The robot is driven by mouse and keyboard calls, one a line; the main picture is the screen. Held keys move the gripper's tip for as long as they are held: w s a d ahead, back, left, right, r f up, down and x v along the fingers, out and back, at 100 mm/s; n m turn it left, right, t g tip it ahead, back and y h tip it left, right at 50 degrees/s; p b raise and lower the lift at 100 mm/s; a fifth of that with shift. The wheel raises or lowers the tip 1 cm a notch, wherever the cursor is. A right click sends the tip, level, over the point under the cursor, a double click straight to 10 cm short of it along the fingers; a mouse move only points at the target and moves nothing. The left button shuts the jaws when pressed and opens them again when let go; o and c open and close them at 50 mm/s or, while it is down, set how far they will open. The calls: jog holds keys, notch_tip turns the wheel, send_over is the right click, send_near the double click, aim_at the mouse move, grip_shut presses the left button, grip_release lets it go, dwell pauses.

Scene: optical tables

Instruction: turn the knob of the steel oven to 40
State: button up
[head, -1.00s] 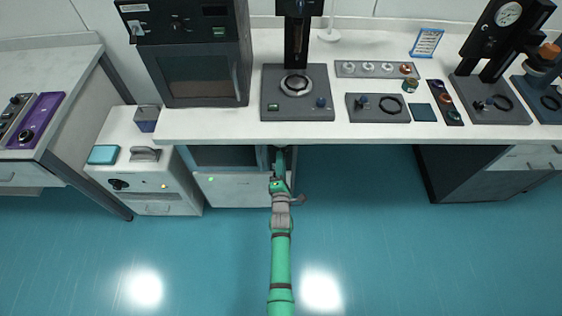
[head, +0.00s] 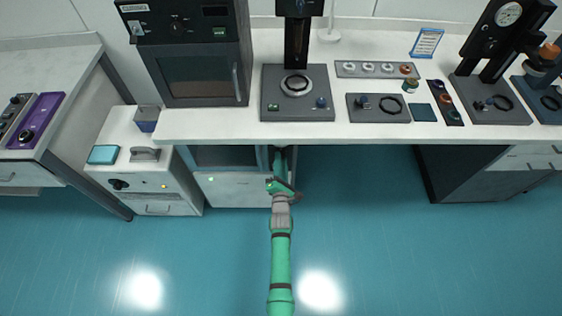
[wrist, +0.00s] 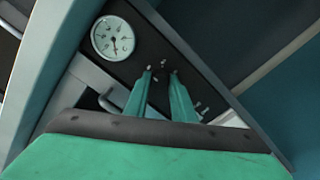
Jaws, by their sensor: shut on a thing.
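The steel oven (head: 238,188) is under the bench, with its upper front shadowed by the bench top. My gripper (head: 280,160) reaches its right side, and its fingertips are hard to make out in the head view. In the wrist view, my gripper (wrist: 161,72) is shut on the oven's dark knob, on a dark panel (wrist: 188,62). The knob is mostly hidden between the green fingers. Small pale marks show around it, too small to read. A round white gauge (wrist: 113,37) is on the same panel, up and left of the fingers.
The white bench top (head: 230,128) overhangs the oven and my gripper. A dark oven (head: 197,78) stands on it. A white cabinet (head: 150,185) stands to the left. Open floor (head: 390,250) lies to the right. A bar handle (wrist: 108,101) is left of the fingers.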

jog(key=o, duration=1.1)
jog(key=shift+c, duration=0.2)
jog(key=s, duration=1.1)
